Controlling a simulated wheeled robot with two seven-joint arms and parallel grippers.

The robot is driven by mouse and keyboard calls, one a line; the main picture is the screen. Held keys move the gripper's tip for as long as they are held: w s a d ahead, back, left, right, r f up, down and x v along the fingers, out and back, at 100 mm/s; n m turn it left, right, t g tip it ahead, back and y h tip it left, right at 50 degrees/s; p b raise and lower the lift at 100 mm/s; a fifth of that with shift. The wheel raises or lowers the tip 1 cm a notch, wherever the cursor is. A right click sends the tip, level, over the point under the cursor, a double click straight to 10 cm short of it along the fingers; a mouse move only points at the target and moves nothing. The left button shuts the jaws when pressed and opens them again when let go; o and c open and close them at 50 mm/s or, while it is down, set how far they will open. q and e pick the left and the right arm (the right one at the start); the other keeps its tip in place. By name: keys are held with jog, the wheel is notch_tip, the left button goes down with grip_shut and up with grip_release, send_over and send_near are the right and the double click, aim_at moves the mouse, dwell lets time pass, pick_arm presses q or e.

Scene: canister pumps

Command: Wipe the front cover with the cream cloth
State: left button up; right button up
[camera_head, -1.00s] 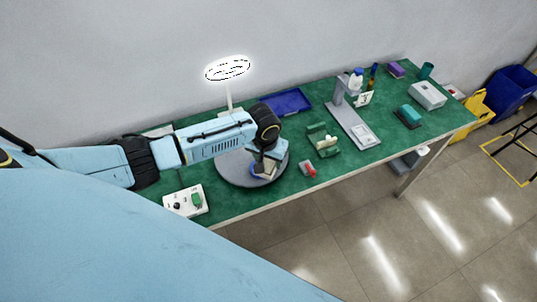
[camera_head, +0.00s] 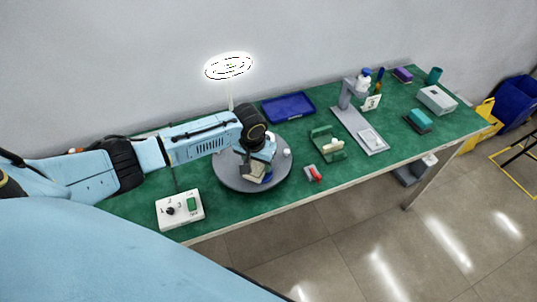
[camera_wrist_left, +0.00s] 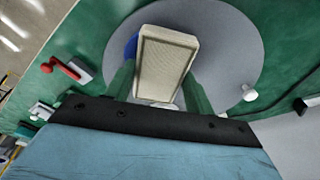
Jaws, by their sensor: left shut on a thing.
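My left gripper (camera_head: 257,162) reaches down over the round grey turntable (camera_head: 228,178) on the green table. Its green fingers are shut on the cream cloth (camera_wrist_left: 165,62), which looks like a flat, thick pad with a paler rim. In the head view the cloth (camera_head: 256,172) shows below the wrist, low over the turntable. A blue part (camera_wrist_left: 131,45) peeks out behind the cloth's left edge. The cloth and gripper hide most of what lies there, so I cannot make out the front cover or tell whether the cloth touches it. My right gripper is not in view.
A white knob (camera_head: 287,152) stands at the turntable's right edge. A white control box (camera_head: 180,208) lies left, a red-handled clamp (camera_head: 313,173) and a green cradle (camera_head: 328,146) right. A blue tray (camera_head: 288,107) and a ring lamp (camera_head: 229,67) are behind.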

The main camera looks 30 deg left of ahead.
aim_at(270, 176)
pick_arm(q)
jog(key=shift+w+a+f+b, duration=0.15)
jog(key=shift+a+b, duration=0.35)
jog(key=shift+a, duration=0.35)
jog(key=shift+d+b, duration=0.1)
jog(key=shift+b, duration=0.4)
jog(key=shift+s+d+r+p, duration=0.15)
jog(key=shift+d+p, duration=0.4)
jog(key=shift+s+d+r+p, duration=0.1)
jog(key=shift+d+p, duration=0.4)
jog(key=shift+d, duration=0.05)
jog(key=shift+s+d+p, duration=0.15)
jog(key=shift+d+p, duration=0.4)
jog(key=shift+d, duration=0.4)
jog(key=shift+s+d+p, duration=0.1)
jog(key=shift+d+p, duration=0.45)
jog(key=shift+d, duration=0.35)
jog(key=shift+d+r+p, duration=0.15)
jog(key=shift+d+p, duration=0.1)
jog(key=shift+p, duration=0.1)
notch_tip(270, 176, up, 3)
jog(key=shift+a+f+p, duration=0.1)
jog(key=shift+f+p, duration=0.05)
jog(key=shift+p, duration=1.05)
notch_tip(270, 176, up, 5)
jog(key=p, duration=0.5)
jog(key=shift+p, duration=0.35)
